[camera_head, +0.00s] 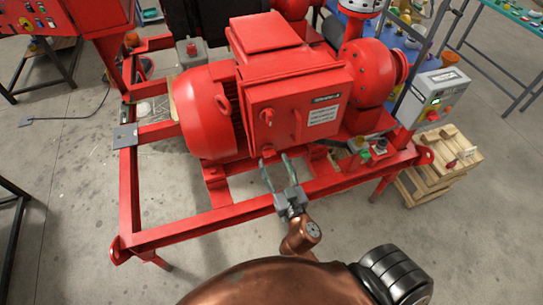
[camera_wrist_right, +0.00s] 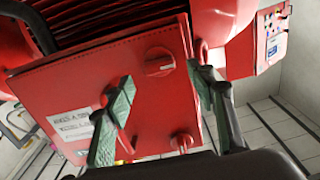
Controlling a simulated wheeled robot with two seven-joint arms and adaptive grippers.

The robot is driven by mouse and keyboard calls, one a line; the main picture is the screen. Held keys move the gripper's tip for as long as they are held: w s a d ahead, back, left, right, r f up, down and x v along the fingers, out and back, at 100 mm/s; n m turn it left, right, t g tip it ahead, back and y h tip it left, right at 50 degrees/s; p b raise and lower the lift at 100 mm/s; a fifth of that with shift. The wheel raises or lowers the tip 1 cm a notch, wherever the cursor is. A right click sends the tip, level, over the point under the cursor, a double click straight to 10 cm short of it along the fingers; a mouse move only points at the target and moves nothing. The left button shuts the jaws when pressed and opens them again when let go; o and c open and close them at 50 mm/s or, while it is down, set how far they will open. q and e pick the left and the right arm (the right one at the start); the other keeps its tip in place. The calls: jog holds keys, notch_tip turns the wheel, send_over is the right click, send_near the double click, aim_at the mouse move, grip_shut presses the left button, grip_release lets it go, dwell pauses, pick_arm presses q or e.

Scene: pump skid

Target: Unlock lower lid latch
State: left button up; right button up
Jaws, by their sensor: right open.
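The red motor's terminal box has a flat red lid (camera_head: 300,100), which also fills much of the right wrist view (camera_wrist_right: 110,75). My right gripper (camera_head: 275,160) is open and empty, just below and in front of the lid. In the wrist view its fingers (camera_wrist_right: 167,82) appear either side of the latch, with no visible contact. My left gripper is out of view.
The red skid frame (camera_head: 200,223) runs below the motor and my right gripper. A red ring (camera_wrist_right: 202,50) shows close to one finger in the wrist view. A grey control box (camera_head: 433,97) and a wooden pallet (camera_head: 435,170) stand at right.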

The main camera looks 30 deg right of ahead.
aim_at(271, 155)
jog(key=shift+x, duration=1.75)
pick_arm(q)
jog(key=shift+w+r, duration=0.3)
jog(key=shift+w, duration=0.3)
pick_arm(e)
jog(key=shift+c, duration=0.5)
jog(key=c, duration=1.1)
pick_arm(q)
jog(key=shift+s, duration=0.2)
pick_arm(e)
jog(key=shift+o, duration=0.2)
